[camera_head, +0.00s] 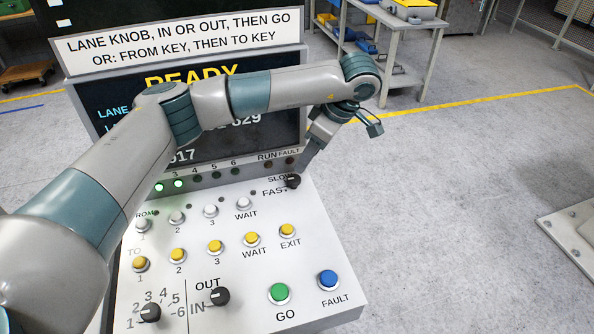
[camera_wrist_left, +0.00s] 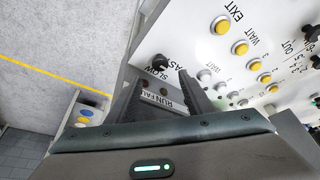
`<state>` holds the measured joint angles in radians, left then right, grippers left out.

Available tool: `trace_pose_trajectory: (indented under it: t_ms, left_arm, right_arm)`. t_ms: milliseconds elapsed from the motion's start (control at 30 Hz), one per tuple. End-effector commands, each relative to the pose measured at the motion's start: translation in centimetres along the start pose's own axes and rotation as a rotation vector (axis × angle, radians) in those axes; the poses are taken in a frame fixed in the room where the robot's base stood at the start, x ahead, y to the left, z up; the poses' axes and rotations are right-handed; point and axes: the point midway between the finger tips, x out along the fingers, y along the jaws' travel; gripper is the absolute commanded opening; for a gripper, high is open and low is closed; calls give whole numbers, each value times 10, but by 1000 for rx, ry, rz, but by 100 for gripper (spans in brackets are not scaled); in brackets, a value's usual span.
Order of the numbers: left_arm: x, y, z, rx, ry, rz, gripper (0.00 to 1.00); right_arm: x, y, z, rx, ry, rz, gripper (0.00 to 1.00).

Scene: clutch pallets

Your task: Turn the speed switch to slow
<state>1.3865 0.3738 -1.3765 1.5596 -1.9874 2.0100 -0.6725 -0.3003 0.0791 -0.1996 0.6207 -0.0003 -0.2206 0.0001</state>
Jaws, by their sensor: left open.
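The speed switch (camera_head: 292,181) is a small black knob at the panel's upper right corner, beside the SLOW and FAST labels. Its pointer direction is too small to tell surely. In the left wrist view the switch (camera_wrist_left: 160,62) shows just beyond and between the fingertips, near the SLOW label. My left gripper (camera_head: 306,160) reaches down from the upper right above the switch; its fingers (camera_wrist_left: 161,77) are open with nothing between them that I can see gripped. Contact with the knob cannot be told. My right gripper is in neither view.
The white sloping panel (camera_head: 330,235) carries several buttons, among them green GO (camera_head: 279,293) and blue FAULT (camera_head: 328,281), plus an IN/OUT knob (camera_head: 220,296) and a lane knob (camera_head: 150,312). A dark READY screen (camera_head: 120,125) stands behind.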

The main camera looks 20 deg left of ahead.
Motion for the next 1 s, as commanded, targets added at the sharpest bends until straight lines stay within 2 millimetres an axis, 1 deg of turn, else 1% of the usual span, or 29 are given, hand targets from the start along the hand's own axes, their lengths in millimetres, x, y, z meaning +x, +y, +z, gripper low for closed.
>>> trace_pose_trajectory:
  t_ms: [100, 300, 500, 700, 967, 1000]
  left_arm:
    - [19, -1, -2, -1, 0, -7, 47]
    - [53, -1, -2, -1, 1, -4, 47]
    - [79, -1, -1, -1, -1, -3, 47]
    - [90, 0, 0, -1, 0, -1, 47]
    - [91, 0, 0, 0, 0, -1, 47]
    - [91, 0, 0, 0, 0, 0, 45]
  right_arm:
    - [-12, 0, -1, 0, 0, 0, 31]
    - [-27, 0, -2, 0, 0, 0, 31]
    - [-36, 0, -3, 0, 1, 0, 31]
    - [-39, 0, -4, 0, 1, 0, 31]
    - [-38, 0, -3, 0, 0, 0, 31]
    - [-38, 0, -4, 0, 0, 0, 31]
